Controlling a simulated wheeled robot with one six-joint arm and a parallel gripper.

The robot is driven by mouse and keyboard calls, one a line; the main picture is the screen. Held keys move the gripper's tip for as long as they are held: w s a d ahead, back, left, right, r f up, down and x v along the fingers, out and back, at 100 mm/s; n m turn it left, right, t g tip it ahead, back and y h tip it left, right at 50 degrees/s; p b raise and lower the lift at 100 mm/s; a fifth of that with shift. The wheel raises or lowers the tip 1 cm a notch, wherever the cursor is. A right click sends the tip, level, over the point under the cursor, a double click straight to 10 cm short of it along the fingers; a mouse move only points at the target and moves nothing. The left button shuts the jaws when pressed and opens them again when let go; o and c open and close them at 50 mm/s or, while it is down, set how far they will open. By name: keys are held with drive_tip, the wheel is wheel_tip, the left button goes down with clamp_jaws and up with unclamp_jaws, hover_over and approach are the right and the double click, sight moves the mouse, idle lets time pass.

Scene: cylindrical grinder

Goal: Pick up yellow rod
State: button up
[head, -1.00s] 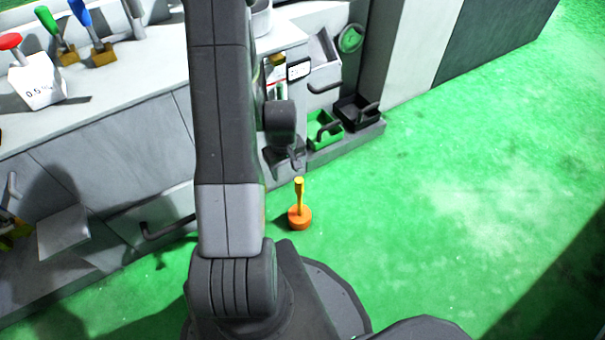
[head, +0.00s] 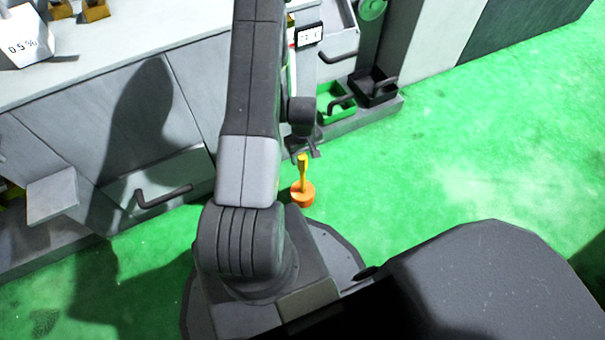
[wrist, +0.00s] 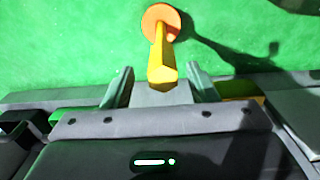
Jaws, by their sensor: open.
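The yellow rod (head: 303,170) stands upright on a round orange base (head: 302,194) on the green floor. My gripper (head: 311,152) is right by the rod's top end. In the wrist view the rod (wrist: 161,62) points toward the camera, and its near end shows between the two open fingers of my gripper (wrist: 160,74). Nothing is held. A gap shows on each side of the rod. I cannot tell how deep the rod's end is between the fingers. The orange base (wrist: 160,20) shows beyond the fingertips.
A grey cabinet (head: 90,140) with a protruding handle (head: 162,195) stands to the left. A green bin (head: 337,103) and a black bin (head: 374,86) sit behind the rod. The green floor (head: 450,150) to the right is clear.

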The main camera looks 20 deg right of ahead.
wheel_tip(320, 180, down, 5)
drive_tip(key=shift+a+f+b, duration=0.1)
drive_tip(key=shift+a+b, duration=0.05)
drive_tip(key=shift+b, duration=0.95)
clamp_jaws()
